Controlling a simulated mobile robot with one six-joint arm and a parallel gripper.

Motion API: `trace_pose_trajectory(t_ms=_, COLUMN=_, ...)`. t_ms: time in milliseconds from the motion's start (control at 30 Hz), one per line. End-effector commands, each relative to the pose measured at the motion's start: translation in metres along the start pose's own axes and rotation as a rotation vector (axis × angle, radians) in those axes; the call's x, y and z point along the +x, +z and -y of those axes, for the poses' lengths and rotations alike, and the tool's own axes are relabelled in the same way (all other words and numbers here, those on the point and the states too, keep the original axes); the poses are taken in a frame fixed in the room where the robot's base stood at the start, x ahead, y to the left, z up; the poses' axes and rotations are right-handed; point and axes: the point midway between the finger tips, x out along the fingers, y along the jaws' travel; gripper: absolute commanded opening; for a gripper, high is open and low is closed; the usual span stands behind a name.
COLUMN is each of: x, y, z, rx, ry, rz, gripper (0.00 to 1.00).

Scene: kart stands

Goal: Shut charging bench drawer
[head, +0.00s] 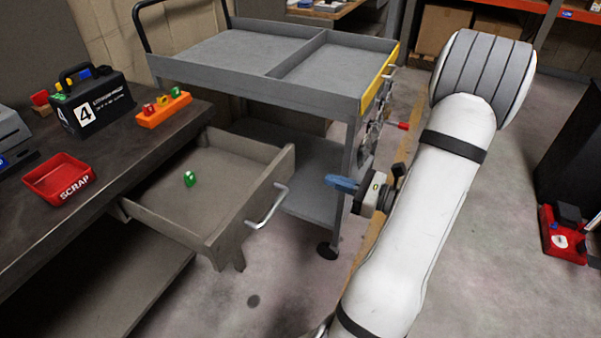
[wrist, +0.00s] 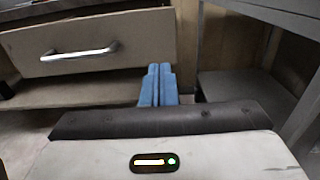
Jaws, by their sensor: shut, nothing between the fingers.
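The bench drawer (head: 205,238) is pulled out from the dark bench (head: 110,185) in the head view. A small green item (head: 190,179) lies on its floor. A silver bar handle (head: 268,207) is on its front panel. In the wrist view the drawer front (wrist: 120,42) and its handle (wrist: 80,51) are at upper left. My gripper (head: 328,181) is to the right of the handle, apart from it. Its blue fingers (wrist: 158,84) are together and empty, below the right end of the drawer front in the wrist view.
A grey cart (head: 240,75) with a divided top stands close behind the drawer. On the bench are a red scrap bin (head: 58,179), a black box marked 4 (head: 95,105) and an orange holder (head: 163,108). The floor (head: 280,295) before the drawer is clear.

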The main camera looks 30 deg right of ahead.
Motion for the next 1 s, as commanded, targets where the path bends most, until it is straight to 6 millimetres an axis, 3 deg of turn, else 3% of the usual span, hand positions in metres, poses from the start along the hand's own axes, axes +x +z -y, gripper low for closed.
trace_pose_trajectory(t_ms=200, x=0.044, y=-0.002, z=-0.001, rx=-0.002, ry=0.006, rz=-0.001, gripper=0.0)
trace_pose_trajectory(t_ms=433, x=0.078, y=-0.001, z=-0.001, rx=-0.002, ry=0.004, rz=-0.001, gripper=0.0)
trace_pose_trajectory(t_ms=600, x=0.09, y=-0.001, z=0.0, rx=-0.002, ry=0.002, rz=-0.002, gripper=0.0)
trace_pose_trajectory(t_ms=1000, x=0.093, y=0.0, z=-0.003, rx=0.0, ry=-0.001, rz=-0.002, gripper=0.0)
